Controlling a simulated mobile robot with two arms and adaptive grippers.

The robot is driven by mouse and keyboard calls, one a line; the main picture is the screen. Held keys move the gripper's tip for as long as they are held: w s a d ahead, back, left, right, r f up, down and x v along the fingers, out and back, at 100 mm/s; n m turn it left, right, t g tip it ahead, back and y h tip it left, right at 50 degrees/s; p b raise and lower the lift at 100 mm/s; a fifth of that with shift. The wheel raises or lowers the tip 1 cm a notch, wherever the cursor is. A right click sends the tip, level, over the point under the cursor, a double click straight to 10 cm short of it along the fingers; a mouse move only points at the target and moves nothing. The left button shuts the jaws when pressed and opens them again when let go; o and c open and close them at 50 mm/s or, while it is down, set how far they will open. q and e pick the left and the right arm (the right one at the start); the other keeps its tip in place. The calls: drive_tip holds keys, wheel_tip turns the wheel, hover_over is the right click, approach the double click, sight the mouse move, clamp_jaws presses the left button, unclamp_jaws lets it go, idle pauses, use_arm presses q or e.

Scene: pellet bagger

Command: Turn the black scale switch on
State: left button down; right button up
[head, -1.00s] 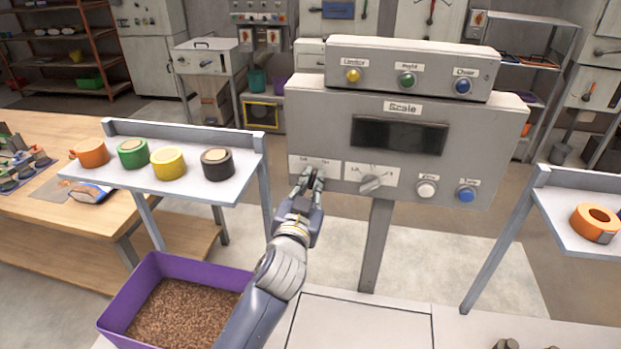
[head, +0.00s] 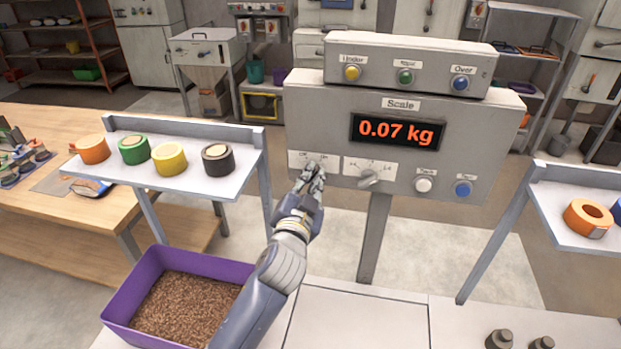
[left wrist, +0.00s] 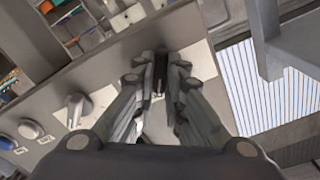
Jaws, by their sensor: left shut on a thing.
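The grey scale panel (head: 465,150) stands ahead of me on a post. Its display (head: 395,131) is lit and reads 0.07 kg in red. My left gripper (head: 314,172) is at the white off/on plate (head: 296,158) at the panel's lower left. In the left wrist view, its fingers (left wrist: 160,85) are closed around the black scale switch (left wrist: 159,72), which shows as a dark piece between them. In the head view the fingers hide the switch. My right gripper is in neither view.
A grey selector knob (head: 370,178), a white button (head: 423,184) and a blue button (head: 463,188) sit right of the switch. A shelf (head: 190,190) with several tape rolls stands left. A purple bin (head: 122,300) of pellets is below.

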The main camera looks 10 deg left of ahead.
use_arm(q)
drive_tip(key=c, duration=1.7)
unclamp_jaws()
drive_tip(key=shift+o, duration=0.2)
drive_tip(key=shift+s, duration=0.1)
drive_tip(key=s, duration=1.1)
drive_tip(key=shift+s, duration=0.4)
drive_tip(key=shift+f, duration=0.1)
